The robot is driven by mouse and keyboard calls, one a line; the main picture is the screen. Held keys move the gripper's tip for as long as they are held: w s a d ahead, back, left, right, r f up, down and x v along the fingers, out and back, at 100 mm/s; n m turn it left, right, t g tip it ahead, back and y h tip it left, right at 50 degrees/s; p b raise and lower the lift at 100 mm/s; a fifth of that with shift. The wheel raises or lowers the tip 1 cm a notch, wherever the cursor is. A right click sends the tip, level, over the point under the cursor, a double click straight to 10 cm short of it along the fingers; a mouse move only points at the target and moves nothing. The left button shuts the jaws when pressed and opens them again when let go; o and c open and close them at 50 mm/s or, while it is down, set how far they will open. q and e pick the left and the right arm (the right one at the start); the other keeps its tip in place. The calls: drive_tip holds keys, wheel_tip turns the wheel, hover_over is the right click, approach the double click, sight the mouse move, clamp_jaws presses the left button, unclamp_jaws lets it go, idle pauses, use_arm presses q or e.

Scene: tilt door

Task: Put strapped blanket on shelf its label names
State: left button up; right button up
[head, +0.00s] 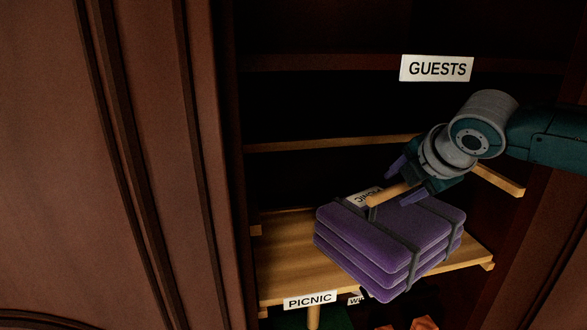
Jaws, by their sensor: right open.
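The strapped blanket (375,245) is a folded purple stack with dark straps and a wooden handle (388,195) on top. Its white label (364,197) is partly hidden; the letters seen fit PICNIC. The blanket is at the wooden shelf (285,245) with the PICNIC label (310,300), and its near corner covers part of the shelf's front edge. My right gripper (405,187) is open above the blanket, its fingers on either side of the handle's right end. I cannot tell if they touch it. My left gripper is not in view.
A GUESTS label (436,68) marks a higher shelf. A wooden shelf edge (335,144) runs between, broken behind my arm. Another label, starting "WI" (355,299), is partly hidden by the blanket. Dark brown cabinet panels (90,170) stand at left. Green and orange items show below.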

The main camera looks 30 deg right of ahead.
drive_tip(key=p+v, duration=0.2)
drive_tip(key=v, duration=1)
drive_tip(key=s+a+f+m+g+y, duration=0.1)
drive_tip(key=s+a+f+m+g, duration=0.1)
drive_tip(key=s+a+f+m, duration=0.3)
drive_tip(key=s+a+f+m+g+y, duration=0.2)
drive_tip(key=s+a+f+m, duration=0.3)
drive_tip(key=s+a+m, duration=0.5)
drive_tip(key=s+a, duration=0.3)
drive_tip(key=a, duration=0.1)
drive_tip(key=shift+s+a+m+g+y, duration=0.3)
drive_tip(key=shift+s+a, duration=0.05)
drive_tip(key=shift+a, duration=0.05)
drive_tip(key=shift+f, duration=0.1)
